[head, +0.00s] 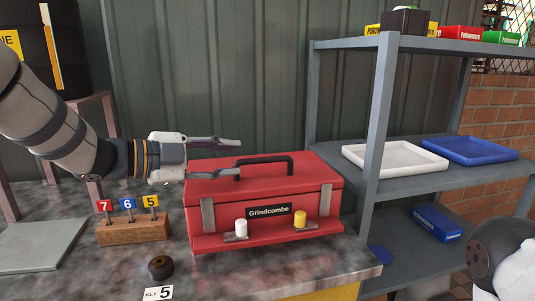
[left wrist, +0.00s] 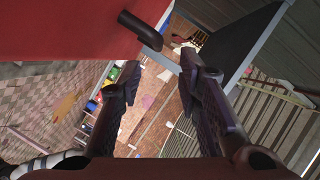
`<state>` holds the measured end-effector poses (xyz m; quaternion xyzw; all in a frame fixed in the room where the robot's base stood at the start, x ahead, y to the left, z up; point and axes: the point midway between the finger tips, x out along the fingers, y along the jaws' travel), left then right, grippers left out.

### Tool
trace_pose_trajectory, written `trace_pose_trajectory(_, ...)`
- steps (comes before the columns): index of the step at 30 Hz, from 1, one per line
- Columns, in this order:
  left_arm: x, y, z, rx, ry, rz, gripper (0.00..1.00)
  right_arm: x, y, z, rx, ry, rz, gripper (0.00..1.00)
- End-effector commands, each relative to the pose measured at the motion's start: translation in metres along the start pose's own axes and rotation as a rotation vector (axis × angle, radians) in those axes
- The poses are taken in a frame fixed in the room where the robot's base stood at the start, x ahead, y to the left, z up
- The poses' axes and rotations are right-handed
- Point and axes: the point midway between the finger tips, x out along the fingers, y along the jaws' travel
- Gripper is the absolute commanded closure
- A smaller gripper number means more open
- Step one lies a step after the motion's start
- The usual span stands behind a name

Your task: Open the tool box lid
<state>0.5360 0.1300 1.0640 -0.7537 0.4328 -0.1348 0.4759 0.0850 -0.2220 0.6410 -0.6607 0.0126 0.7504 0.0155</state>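The red tool box (head: 265,203) stands on the bench with its lid (head: 262,176) closed. A dark handle (head: 264,162) is on the lid, and a white knob (head: 241,228) and a yellow knob (head: 300,218) are on the front. My left gripper (head: 238,156) points right above the lid's left part, open and empty, with its tips close to the handle's left end. In the left wrist view the handle (left wrist: 140,28) shows beside the red surface (left wrist: 60,28), ahead of the open fingers (left wrist: 158,76) and not clearly between them. My right gripper is out of view.
A wooden block (head: 133,230) with numbered tags stands left of the box. A dark round piece (head: 161,267) and a "KEY 5" card (head: 158,293) lie in front. A grey shelf unit (head: 375,120) stands close on the right, holding a white tray (head: 394,160) and a blue tray (head: 470,150).

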Motion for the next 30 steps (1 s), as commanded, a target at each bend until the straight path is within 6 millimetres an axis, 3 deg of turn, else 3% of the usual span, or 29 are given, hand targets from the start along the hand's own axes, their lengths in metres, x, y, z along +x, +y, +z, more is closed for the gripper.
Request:
trace_pose_trajectory(6,0.058,0.003,0.001,0.0,0.001,0.004,0.69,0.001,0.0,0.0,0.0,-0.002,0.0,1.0)
trace_pose_trajectory(12,0.09,0.001,0.001,0.0,-0.001,0.002,0.69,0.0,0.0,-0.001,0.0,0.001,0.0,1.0)
trace_pose_trajectory(22,0.098,0.001,0.001,-0.002,-0.001,0.001,0.69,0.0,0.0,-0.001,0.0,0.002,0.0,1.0)
trace_pose_trajectory(27,0.098,0.001,0.001,-0.002,-0.001,0.001,1.0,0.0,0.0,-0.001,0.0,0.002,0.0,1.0)
trace_pose_trajectory(30,0.097,0.001,0.001,-0.002,-0.001,0.001,1.0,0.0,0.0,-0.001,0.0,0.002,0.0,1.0)
